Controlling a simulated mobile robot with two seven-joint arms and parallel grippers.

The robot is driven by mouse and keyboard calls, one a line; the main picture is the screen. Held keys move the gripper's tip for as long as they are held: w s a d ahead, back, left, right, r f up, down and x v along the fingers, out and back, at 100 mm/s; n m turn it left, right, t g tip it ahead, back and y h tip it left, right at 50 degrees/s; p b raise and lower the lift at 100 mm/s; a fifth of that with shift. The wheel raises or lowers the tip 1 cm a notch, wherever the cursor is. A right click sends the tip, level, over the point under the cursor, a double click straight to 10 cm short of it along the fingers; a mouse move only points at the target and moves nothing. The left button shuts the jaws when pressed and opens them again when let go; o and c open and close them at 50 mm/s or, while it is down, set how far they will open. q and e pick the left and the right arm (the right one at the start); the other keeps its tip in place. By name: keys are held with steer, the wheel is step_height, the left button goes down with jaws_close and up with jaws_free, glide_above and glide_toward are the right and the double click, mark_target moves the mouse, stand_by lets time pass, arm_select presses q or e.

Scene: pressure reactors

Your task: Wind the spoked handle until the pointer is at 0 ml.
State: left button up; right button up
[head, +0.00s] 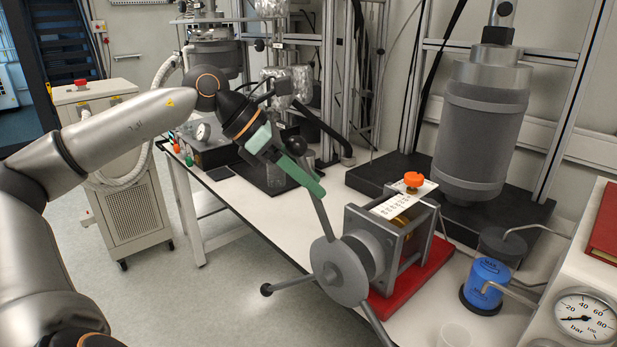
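The spoked handle (340,271) is a grey hub with long spokes and black ball knobs, on the front of a small metal-framed pump (392,240) on a red base. One spoke points up and slightly left, one left, and one down out of the frame. My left gripper (297,170), with green fingers, is at the upper spoke's end, beside its black knob (296,146). Its fingers overlap in the view, so I cannot tell if they are closed or touch the spoke. A white card with small print lies on the pump; no ml pointer is readable. My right gripper is out of view.
A grey reactor vessel (482,125) stands behind the pump on a black base. A blue container (487,284) and a bar pressure gauge (585,318) are at the right. White bench (260,217) is free left of the handle. A wheeled cabinet (125,180) stands at the left.

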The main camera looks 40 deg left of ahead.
arm_select(q)
steer(key=shift+a, duration=0.1)
steer(key=shift+s+a+r, duration=0.2)
steer(key=shift+r, duration=0.1)
steer(key=b+v, duration=0.1)
steer(key=v, duration=1)
steer(key=shift+s+r, duration=0.2)
steer(key=shift+r, duration=0.05)
steer(key=shift+a, duration=0.1)
steer(key=shift+f, duration=0.1)
stand_by(0.6)
